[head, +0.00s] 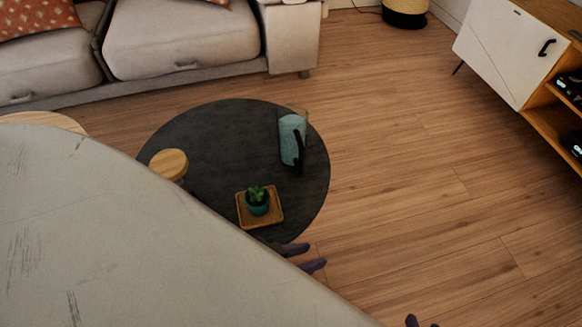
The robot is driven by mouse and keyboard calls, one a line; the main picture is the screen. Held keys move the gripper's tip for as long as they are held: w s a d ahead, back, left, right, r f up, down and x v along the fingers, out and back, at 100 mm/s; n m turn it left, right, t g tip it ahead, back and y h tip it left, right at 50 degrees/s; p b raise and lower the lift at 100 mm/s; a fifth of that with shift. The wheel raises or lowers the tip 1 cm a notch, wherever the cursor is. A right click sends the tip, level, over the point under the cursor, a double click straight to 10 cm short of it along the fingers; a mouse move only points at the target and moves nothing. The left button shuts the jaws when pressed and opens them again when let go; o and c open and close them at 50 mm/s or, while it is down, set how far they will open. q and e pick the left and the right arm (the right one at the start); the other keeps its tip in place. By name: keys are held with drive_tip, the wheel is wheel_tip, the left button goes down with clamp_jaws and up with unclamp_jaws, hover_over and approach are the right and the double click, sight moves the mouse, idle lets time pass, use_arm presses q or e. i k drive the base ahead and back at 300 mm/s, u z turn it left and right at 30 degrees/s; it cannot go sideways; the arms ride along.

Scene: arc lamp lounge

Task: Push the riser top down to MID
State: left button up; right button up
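A large pale grey, scuffed surface (130,235), which looks like the riser top, fills the lower left of the head view, close to the camera. Its edge runs diagonally down to the right. Two purple fingertips of my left gripper (304,257) stick out past this edge with a gap between them and nothing seen in it. The rest of that gripper and its arm are hidden by the surface. Only purple tips of my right gripper (420,322) show at the bottom edge. No MID mark or riser support is visible.
A dark round table (215,130) stands beyond, holding a teal object (291,130), a small plant (258,200) on a wooden tray (243,217) and a round wooden piece (169,163). A sofa (180,40) is behind. A white-doored cabinet (505,50) stands right. Wooden floor is clear between.

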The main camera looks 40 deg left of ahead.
sight(172, 165)
drive_tip(key=u, duration=1.95)
